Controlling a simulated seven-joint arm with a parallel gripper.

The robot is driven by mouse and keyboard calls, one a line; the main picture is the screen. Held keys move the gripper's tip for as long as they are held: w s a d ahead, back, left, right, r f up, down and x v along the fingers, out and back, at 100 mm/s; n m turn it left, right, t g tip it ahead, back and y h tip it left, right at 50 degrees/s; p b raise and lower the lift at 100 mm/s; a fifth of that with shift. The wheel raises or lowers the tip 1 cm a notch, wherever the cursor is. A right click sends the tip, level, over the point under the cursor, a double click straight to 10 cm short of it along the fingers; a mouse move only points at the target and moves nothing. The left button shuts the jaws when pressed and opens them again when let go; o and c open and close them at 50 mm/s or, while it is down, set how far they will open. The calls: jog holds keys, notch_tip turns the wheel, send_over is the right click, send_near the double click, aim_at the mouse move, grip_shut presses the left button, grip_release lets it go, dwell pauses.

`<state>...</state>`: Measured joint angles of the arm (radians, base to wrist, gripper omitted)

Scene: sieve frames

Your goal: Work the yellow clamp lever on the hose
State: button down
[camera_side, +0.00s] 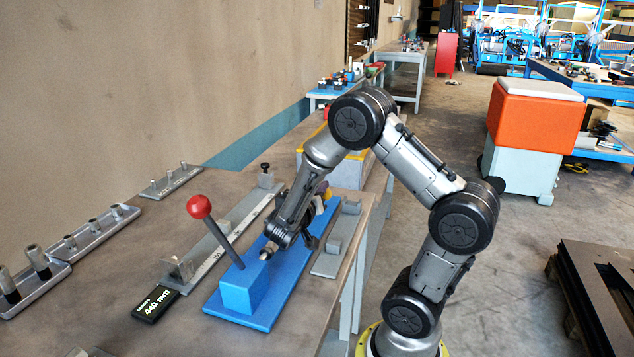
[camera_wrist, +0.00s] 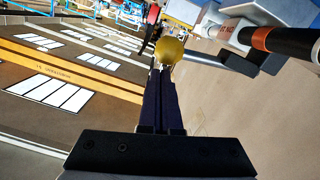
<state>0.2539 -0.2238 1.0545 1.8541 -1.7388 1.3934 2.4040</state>
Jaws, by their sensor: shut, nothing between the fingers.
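A round yellow knob (camera_wrist: 169,50) shows in the wrist view, just past the fingertips of my gripper (camera_wrist: 160,72). My dark fingers lie together, shut and empty. I cannot tell whether the tips touch the knob or its thin stem. In the side view a small yellow spot (camera_side: 328,193) shows just right of my wrist, above the blue base plate (camera_side: 289,286). My fingers are mostly hidden there by my wrist. A dark hose-like cylinder with an orange band (camera_wrist: 285,41) and a pale fitting (camera_wrist: 226,32) lie right of the knob in the wrist view.
A blue block (camera_side: 244,285) and a red-knobbed lever (camera_side: 200,207) stand left of my wrist. A grey rail (camera_side: 215,243) and a black display reading 440 mm (camera_side: 156,303) lie beside the blue plate. Pegged trays (camera_side: 90,238) stand at the left. The table's right edge is near.

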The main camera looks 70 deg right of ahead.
jog(key=shift+s+f, duration=0.1)
jog(key=shift+f, duration=0.15)
dwell(0.4)
